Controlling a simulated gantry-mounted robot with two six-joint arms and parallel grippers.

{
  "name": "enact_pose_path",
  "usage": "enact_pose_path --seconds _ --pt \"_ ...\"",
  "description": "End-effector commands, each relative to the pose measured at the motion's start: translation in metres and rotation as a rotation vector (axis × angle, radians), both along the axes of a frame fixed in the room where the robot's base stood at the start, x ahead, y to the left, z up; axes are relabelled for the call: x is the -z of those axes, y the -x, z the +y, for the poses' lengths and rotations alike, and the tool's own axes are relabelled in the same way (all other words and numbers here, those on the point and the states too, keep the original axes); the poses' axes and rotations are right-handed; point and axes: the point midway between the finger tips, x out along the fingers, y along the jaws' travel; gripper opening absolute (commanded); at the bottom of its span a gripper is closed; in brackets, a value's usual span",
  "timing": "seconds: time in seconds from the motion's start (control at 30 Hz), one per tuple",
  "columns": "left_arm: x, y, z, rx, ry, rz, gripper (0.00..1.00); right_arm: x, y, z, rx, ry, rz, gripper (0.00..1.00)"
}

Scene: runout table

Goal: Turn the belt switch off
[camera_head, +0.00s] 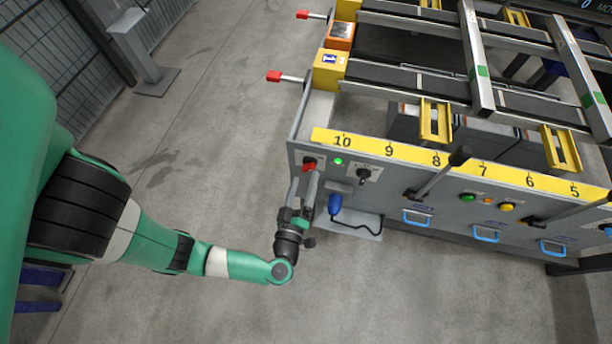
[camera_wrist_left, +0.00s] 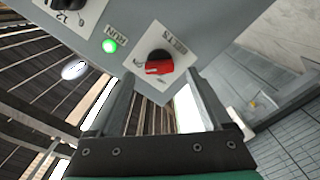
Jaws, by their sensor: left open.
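The belt switch (camera_head: 309,163) is a red rotary knob at the left end of the grey control panel. In the left wrist view the red knob (camera_wrist_left: 158,67) sits on a white plate lettered BELTS, its grip lying roughly crosswise in the picture. A green lamp (camera_wrist_left: 110,46) marked RUN is lit beside it; it also glows in the head view (camera_head: 337,161). My left gripper (camera_head: 303,180) is open and empty, its fingers pointing at the knob. In the wrist view the knob shows between and just beyond the fingertips; I cannot tell whether they touch it. My right gripper is out of view.
A black selector knob (camera_head: 363,175) is right of the lamp. A blue plug-like part (camera_head: 335,203) with a cable hangs below. Long black levers (camera_head: 440,172) stick out farther right. A yellow numbered strip (camera_head: 390,151) edges the table. Open floor (camera_head: 190,150) lies left.

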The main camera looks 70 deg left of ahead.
Motion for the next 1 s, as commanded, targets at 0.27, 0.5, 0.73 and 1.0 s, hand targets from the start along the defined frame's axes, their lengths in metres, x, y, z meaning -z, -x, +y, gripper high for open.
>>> enact_pose_path --seconds 0.27,0.5,0.73,1.0 --pt "0.000 -0.013 0.022 -0.001 -0.001 0.000 0.82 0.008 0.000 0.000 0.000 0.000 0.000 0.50" --pt "0.000 -0.014 0.022 0.001 -0.001 0.000 0.82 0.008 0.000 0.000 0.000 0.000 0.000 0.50" --pt "0.000 -0.014 0.022 0.001 -0.001 0.000 0.43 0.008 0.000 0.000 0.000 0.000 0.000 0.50" --pt "0.000 -0.014 0.022 0.001 -0.001 0.000 0.00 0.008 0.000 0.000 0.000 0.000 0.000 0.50"
